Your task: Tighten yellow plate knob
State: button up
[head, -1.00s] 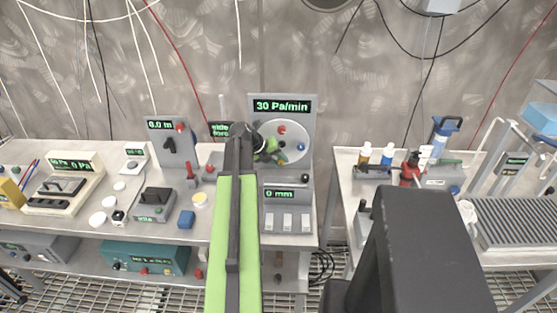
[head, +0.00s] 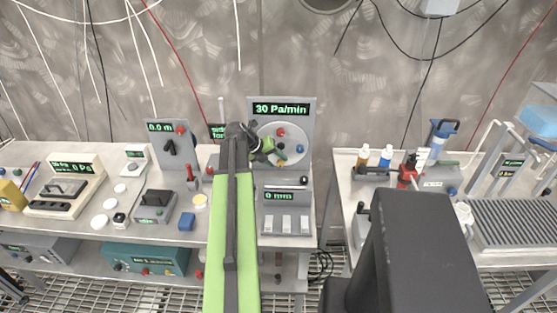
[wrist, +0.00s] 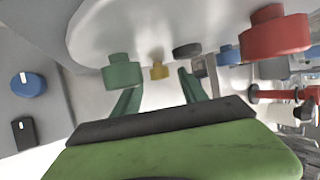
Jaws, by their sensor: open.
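The round plate (head: 292,136) stands upright on a grey panel reading 30 Pa/min; it is the pale disc at the top of the wrist view (wrist: 150,18). The small yellow knob (wrist: 158,67) sticks out low on it, between the green knob (wrist: 122,72) and a dark knob (wrist: 187,50). My gripper (wrist: 160,92) is open and empty. Its two green fingers point toward the yellow knob, one on each side, with no contact visible.
A panel with the 0 mm display (head: 285,196) stands below. A blue dial (wrist: 28,84) is on the left.

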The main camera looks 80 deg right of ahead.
jog(key=p+v, duration=1)
jog(key=v, duration=0.5)
